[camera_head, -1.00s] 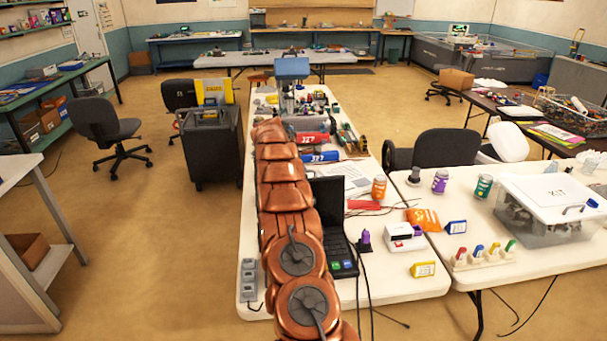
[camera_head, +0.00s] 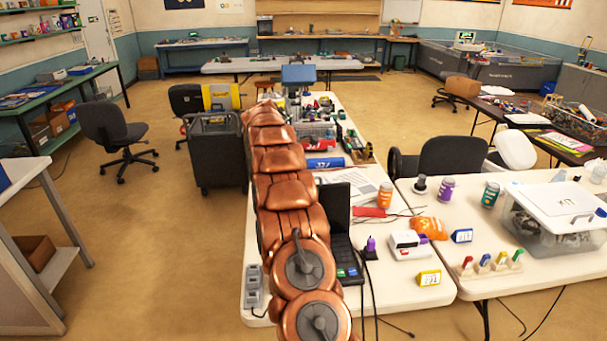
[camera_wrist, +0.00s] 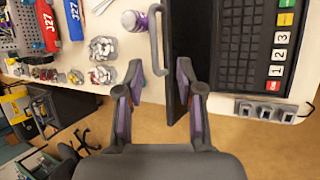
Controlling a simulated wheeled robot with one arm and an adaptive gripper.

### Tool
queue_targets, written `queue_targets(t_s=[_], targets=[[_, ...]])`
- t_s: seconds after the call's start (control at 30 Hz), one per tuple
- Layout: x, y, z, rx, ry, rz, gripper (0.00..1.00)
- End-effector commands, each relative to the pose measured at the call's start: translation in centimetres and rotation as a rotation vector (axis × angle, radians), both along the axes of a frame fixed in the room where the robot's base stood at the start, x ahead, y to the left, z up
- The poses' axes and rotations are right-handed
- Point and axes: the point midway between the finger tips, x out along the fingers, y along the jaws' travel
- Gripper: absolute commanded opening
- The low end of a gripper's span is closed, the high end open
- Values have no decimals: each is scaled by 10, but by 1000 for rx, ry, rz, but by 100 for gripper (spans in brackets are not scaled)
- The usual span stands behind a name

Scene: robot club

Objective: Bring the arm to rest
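My arm (camera_head: 280,190), made of copper-coloured segments, reaches from the bottom middle of the head view up over the long white table. Its far end lies near the table's left edge, and my gripper is not visible there. In the wrist view my gripper (camera_wrist: 160,76) is open, its two fingers apart with nothing held between them. It is above the table edge. A grey handle-like bar (camera_wrist: 157,40) and the dark edge of the laptop show just beyond the fingertips.
The white table (camera_head: 405,285) carries a black laptop (camera_head: 338,215), a blue cylinder (camera_head: 325,162), an orange bottle (camera_head: 385,194) and a power strip (camera_head: 253,286). A grey cart (camera_head: 217,155) stands left of the arm. The floor (camera_head: 170,240) at left is clear.

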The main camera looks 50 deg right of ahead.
Motion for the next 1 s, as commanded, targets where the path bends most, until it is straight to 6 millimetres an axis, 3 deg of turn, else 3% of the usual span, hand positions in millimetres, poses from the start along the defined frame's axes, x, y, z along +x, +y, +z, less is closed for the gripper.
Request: queue_targets(t_s=[0.2,0.83,1.0], targets=[[-1,12,19,1,-1,0,37],[-1,15,21,3,-1,-2,37],[-1,41,29,31,-21,-14,37]])
